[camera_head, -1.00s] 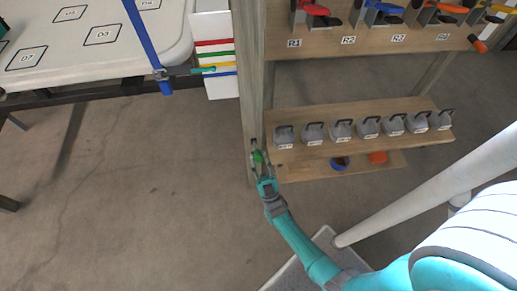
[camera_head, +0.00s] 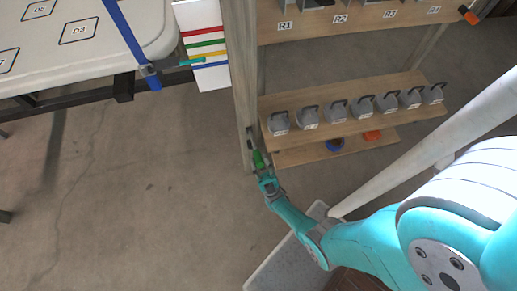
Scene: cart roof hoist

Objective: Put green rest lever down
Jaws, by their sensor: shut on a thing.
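The green rest lever (camera_head: 258,159) is a small green piece low on the near face of the wooden post, at the left end of the shelves. My gripper (camera_head: 259,163) is at the lever, with its fingers around the green part. The fingers partly hide the lever, so its exact tilt is hard to tell. A dark fitting (camera_head: 250,138) on the post shows just above it.
The wooden post (camera_head: 240,85) stands directly behind the gripper. A shelf (camera_head: 350,121) with several grey weights is to the right, above a lower shelf (camera_head: 300,154). A white table (camera_head: 70,70) is at the upper left. Open floor (camera_head: 130,200) lies left.

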